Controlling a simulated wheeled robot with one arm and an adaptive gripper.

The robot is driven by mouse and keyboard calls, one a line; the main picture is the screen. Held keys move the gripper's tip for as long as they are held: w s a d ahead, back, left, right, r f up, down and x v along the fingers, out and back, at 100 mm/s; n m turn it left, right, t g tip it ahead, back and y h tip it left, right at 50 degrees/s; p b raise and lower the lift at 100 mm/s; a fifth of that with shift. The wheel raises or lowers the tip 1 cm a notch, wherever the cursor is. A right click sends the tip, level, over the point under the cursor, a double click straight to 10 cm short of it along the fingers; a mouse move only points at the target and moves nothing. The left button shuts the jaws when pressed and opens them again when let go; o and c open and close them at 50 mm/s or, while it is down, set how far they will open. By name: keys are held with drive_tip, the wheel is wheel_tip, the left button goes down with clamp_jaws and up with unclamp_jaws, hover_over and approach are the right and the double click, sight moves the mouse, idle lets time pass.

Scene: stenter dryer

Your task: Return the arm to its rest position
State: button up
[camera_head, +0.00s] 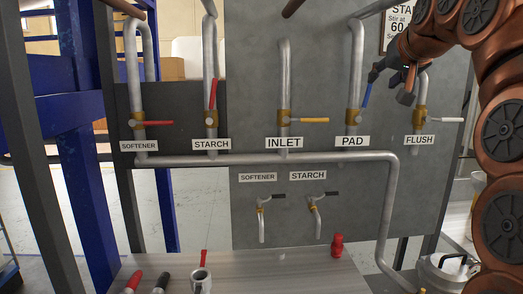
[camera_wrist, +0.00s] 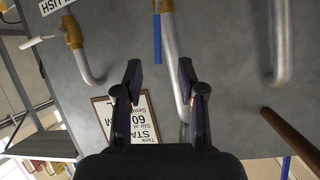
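My arm (camera_head: 497,130) comes in from the right edge of the head view and bends over the top right of the valve panel. My gripper (camera_head: 388,86) is in front of the panel, between the PAD and FLUSH pipes and just right of the blue PAD handle (camera_head: 366,94). In the wrist view my gripper (camera_wrist: 161,70) has its two dark fingers spread, with nothing held between them. The blue handle (camera_wrist: 157,38) shows beyond the fingertips; whether a finger touches it I cannot tell.
The red SOFTENER handle (camera_head: 158,123), yellow INLET handle (camera_head: 313,120) and white FLUSH handle (camera_head: 447,120) lie level; the red STARCH handle (camera_head: 213,93) stands upright. A table (camera_head: 270,272) in front holds a red object (camera_head: 337,246). A metal pot (camera_head: 446,272) is at lower right.

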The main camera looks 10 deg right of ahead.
drive_tip(key=s+a+f+n+g+y, duration=0.15)
drive_tip(key=s+a+f, duration=0.25)
drive_tip(key=f, duration=0.5)
drive_tip(key=s+a+f+g, duration=0.3)
drive_tip(key=s+a+f, duration=0.1)
drive_tip(key=f, duration=0.5)
drive_tip(key=s+a+f+n+g+y, duration=0.1)
drive_tip(key=s+a+f+g, duration=0.3)
drive_tip(key=f, duration=0.5)
drive_tip(key=s+a+f+g, duration=0.1)
drive_tip(key=s+f+g, duration=0.2)
drive_tip(key=s+f, duration=0.8)
drive_tip(key=s+a+f+n+g, duration=0.1)
drive_tip(key=s+a+f+g, duration=0.1)
drive_tip(key=s+f, duration=0.9)
drive_tip(key=s+g+h, duration=0.1)
drive_tip(key=s, duration=0.4)
drive_tip(key=shift+a+p, duration=0.25)
drive_tip(key=shift+p, duration=0.1)
drive_tip(key=shift+f, duration=0.1)
